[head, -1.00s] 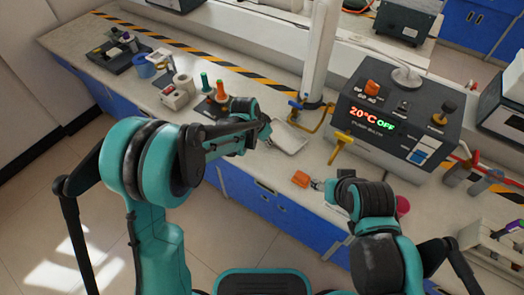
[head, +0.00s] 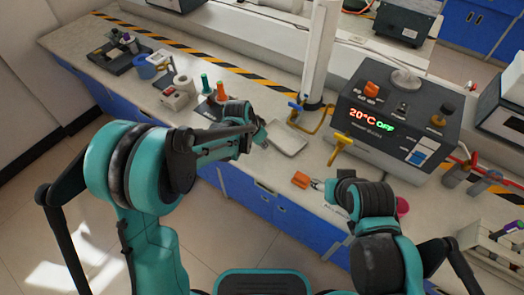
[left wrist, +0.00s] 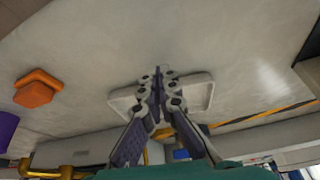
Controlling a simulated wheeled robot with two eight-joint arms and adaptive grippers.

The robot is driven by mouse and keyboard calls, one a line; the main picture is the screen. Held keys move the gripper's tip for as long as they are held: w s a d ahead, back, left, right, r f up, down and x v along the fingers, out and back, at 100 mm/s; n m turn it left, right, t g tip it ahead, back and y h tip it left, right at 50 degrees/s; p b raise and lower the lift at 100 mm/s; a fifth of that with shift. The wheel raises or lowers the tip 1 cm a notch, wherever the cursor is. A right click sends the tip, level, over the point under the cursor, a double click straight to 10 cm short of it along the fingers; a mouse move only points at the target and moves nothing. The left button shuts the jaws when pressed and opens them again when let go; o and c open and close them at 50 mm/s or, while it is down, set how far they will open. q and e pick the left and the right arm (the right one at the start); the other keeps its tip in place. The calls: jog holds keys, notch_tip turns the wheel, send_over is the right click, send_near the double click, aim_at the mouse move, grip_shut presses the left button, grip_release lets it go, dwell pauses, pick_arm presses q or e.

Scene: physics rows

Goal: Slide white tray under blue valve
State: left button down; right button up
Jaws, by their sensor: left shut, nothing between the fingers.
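The white tray (head: 290,143) lies flat on the bench, in front of the blue valve (head: 294,106) on its brass pipe. My left gripper (head: 264,138) is shut and empty at the tray's left side. In the left wrist view, the closed fingertips (left wrist: 160,72) overlap the middle of the tray (left wrist: 201,93) and hide part of it. I cannot tell whether they touch it. My right gripper (head: 318,184) is beside an orange block (head: 301,179), right of and nearer than the tray. Its fingers are too small to read.
A yellow-handled valve (head: 341,144) stands right of the tray, before the water bath box (head: 395,125). Green and orange cones (head: 213,88) stand behind my left gripper. The orange block also shows in the left wrist view (left wrist: 36,90). Bare bench lies around the tray.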

pick_arm(q)
notch_tip(320, 180, up, 7)
jog(key=p, duration=0.4)
jog(key=shift+p, duration=0.3)
dwell(0.3)
jog(key=s+a+r+n+t+y, duration=0.2)
jog(key=s+a+r+n, duration=0.4)
jog(key=s+a+r, duration=0.7)
jog(key=s+a+f+n+t, duration=0.1)
jog(key=s+a, duration=0.1)
jog(key=s, duration=0.3)
jog(key=s+a+f+n+y, duration=0.1)
jog(key=s+a, duration=0.2)
jog(key=s, duration=0.1)
jog(key=shift+s+n+t, duration=0.35)
jog(key=shift+n+t, duration=0.05)
jog(key=shift+f, duration=0.1)
